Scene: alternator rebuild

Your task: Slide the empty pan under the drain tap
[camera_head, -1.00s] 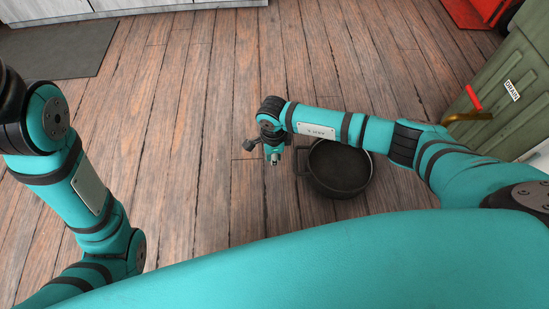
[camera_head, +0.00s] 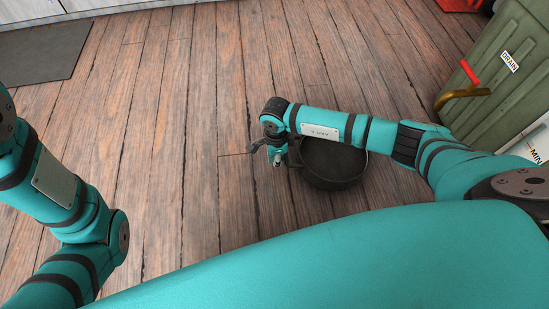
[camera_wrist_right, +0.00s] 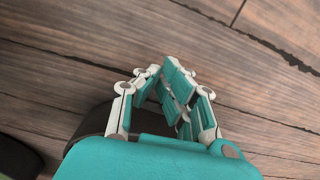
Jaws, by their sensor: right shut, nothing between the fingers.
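The pan (camera_head: 333,178) is a dark round pot on the wooden floor, partly hidden behind my right forearm. Its inside shows little and looks empty. My right gripper (camera_head: 277,160) is low, just left of the pan by its handle side; I cannot tell whether it touches. In the right wrist view the gripper (camera_wrist_right: 180,88) has its fingers together with nothing between them, and a dark curved surface, likely the pan (camera_wrist_right: 95,122), lies behind it. The drain tap (camera_head: 462,93) is brass with a red handle, on a green tank at the right. My left gripper is out of view.
The green tank (camera_head: 510,100) carries a DRAIN label (camera_head: 510,62). A white panel marked MIN (camera_head: 533,147) is beside it. A grey mat (camera_head: 40,50) and cabinets (camera_head: 90,6) are at the upper left. The plank floor between is clear.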

